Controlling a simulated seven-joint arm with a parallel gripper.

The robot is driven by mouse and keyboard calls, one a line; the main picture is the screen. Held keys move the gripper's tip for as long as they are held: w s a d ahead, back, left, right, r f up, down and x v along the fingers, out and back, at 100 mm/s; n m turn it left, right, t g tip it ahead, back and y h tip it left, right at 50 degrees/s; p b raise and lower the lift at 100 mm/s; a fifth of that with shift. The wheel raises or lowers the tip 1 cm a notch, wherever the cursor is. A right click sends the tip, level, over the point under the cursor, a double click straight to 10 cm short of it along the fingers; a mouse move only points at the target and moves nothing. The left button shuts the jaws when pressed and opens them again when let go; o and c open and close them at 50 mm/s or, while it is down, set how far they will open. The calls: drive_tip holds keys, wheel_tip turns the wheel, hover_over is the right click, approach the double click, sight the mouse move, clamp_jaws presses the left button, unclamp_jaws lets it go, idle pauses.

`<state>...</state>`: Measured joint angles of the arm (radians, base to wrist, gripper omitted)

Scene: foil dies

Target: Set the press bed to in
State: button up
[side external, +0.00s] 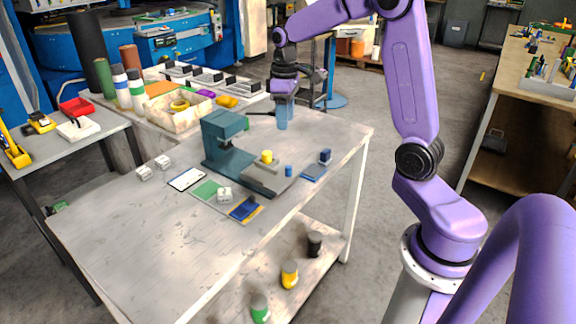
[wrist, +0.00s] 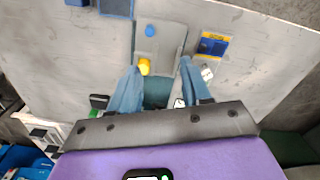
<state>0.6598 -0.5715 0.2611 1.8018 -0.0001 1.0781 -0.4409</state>
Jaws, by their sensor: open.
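The teal press (side external: 222,146) stands on the white table. Its grey bed (side external: 262,180) sticks out from the press toward the right, so it appears drawn out. A yellow piece (side external: 267,156) sits on the bed, and a small blue knob (side external: 288,170) stands near its outer end. In the wrist view the bed (wrist: 168,38) shows with the blue knob (wrist: 150,30) and yellow piece (wrist: 144,66); the press body is partly hidden. My gripper (side external: 283,116) points down behind the press, open and empty, apart from the bed. Its blue fingers (wrist: 160,68) frame the lower view.
A blue-and-yellow card (side external: 244,208), a green pad (side external: 206,190) with a white block, and a white card (side external: 186,179) lie near the press. The table's front left is clear.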

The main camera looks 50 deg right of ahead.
drive_tip(key=d, duration=0.2)
approach(288, 167)
wheel_tip(288, 167, down, 10)
drive_tip(key=shift+w+d+r, duration=0.1)
drive_tip(key=shift+r, duration=0.15)
idle(0.3)
